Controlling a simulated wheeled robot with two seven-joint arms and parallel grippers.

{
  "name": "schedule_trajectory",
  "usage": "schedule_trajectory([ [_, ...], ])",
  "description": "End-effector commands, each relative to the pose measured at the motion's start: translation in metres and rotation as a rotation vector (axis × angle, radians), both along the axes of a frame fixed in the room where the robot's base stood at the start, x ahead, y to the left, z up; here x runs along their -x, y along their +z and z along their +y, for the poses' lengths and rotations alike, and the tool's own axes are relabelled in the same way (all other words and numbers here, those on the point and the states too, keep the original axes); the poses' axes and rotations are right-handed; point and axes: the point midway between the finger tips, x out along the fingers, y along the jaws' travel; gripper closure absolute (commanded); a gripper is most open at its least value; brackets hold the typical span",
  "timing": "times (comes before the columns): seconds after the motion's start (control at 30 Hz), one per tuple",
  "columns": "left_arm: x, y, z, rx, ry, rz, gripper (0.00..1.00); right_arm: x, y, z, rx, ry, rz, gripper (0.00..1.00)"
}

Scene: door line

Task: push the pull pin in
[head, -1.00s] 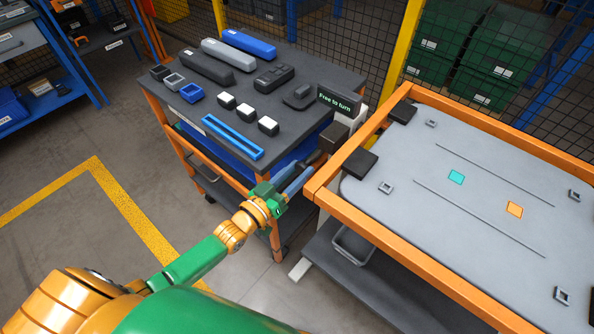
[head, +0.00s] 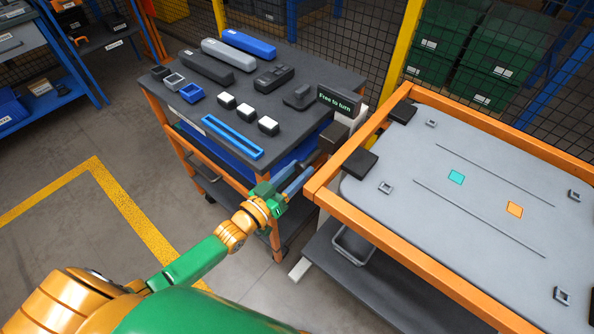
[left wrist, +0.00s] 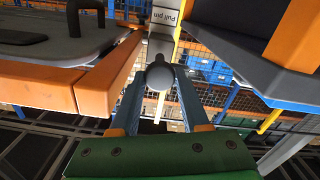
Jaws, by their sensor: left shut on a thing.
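In the left wrist view, the pull pin's rounded grey knob (left wrist: 159,76) sits between the two blue fingers of my left gripper (left wrist: 158,82). The fingers are shut on the knob. A white label reading "Pull pin" (left wrist: 166,14) is on the pale post just beyond it. In the head view my left gripper (head: 309,173) reaches into the gap between the trolley and the orange-framed table; the knob is hidden there. How deep the pin sits cannot be told. My right gripper is not in view.
A sign reading "Free to turn" (head: 336,101) stands at the trolley's right corner. The dark trolley top (head: 215,118) holds several blocks and trays. The orange-framed table (head: 440,190) is close on the right. Open floor (head: 60,165) lies left.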

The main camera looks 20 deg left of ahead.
Motion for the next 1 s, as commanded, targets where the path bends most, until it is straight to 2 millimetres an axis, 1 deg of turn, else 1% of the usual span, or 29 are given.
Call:
schedule_trajectory([
  [0.17,-0.002,-0.002,-0.001,0.0,0.0,0.001,1.0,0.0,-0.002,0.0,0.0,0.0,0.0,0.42],
  [0.3,-0.021,-0.004,-0.008,0.002,0.001,-0.001,1.0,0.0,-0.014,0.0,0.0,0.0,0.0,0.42],
  [0.4,-0.03,-0.003,-0.011,0.0,0.0,0.0,1.0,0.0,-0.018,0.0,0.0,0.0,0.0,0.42],
  [0.7,-0.032,0.001,-0.012,0.0,0.0,-0.001,1.0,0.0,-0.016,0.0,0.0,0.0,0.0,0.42],
  [0.73,-0.032,0.001,-0.012,0.0,0.0,-0.001,0.46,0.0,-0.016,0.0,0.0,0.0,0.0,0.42],
  [0.77,-0.032,0.001,-0.012,0.0,0.0,-0.001,0.42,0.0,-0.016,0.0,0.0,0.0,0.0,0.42],
  [1.0,-0.032,0.0,-0.012,0.0,0.0,0.0,0.42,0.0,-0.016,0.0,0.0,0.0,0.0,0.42],
])
